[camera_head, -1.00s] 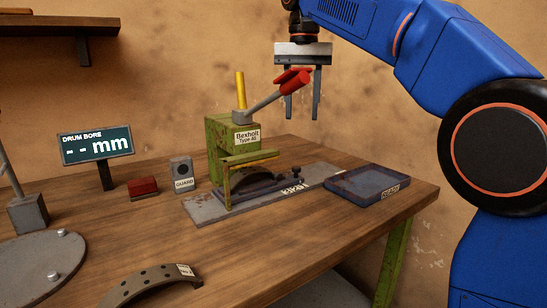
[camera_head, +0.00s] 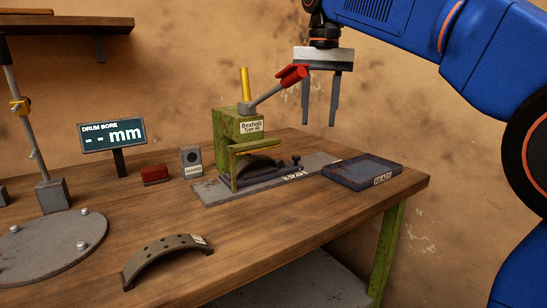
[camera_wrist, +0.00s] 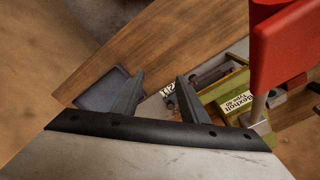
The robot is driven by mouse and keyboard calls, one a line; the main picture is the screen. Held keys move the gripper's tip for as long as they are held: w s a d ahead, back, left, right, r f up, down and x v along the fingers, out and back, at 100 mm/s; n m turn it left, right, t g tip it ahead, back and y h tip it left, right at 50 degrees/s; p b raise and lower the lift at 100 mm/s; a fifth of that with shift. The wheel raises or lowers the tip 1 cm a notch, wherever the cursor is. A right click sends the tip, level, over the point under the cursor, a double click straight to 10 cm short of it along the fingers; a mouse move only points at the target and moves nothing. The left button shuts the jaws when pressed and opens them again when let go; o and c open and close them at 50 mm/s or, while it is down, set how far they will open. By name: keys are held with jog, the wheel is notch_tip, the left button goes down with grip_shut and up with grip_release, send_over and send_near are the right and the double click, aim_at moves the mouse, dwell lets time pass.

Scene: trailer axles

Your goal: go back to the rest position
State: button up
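My gripper (camera_head: 321,112) is open and empty. It hangs in the air to the right of the green press, above the back right of the bench, with its two fingers apart and pointing down. In the wrist view the open fingers (camera_wrist: 158,92) show above the dark tray and the press base, touching neither. The red-handled lever (camera_head: 292,75) of the green press (camera_head: 238,128) reaches up close to the left of my gripper; in the wrist view the red grip (camera_wrist: 285,45) is large at the upper right.
The blue tray (camera_head: 350,174) lies at the bench's right end. A curved shoe (camera_head: 165,254) lies at the front. The "DRUM BORE" display (camera_head: 112,135), red block (camera_head: 155,174), grey guard box (camera_head: 191,162) and round plate (camera_head: 40,250) stand leftward. A shelf (camera_head: 70,24) is upper left.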

jog(key=s+d+f+n+t, duration=0.1)
jog(key=s+d+f+t, duration=0.1)
jog(key=s+d+f, duration=1.1)
jog(key=s+d+f+t, duration=0.1)
jog(key=s+d+f, duration=0.1)
jog(key=s+f, duration=0.5)
jog(key=s+d+f+n+t, duration=0.1)
jog(key=s+d+f, duration=0.2)
jog(key=s+f, duration=0.4)
notch_tip(320, 180, down, 8)
jog(key=shift+d+f, duration=0.15)
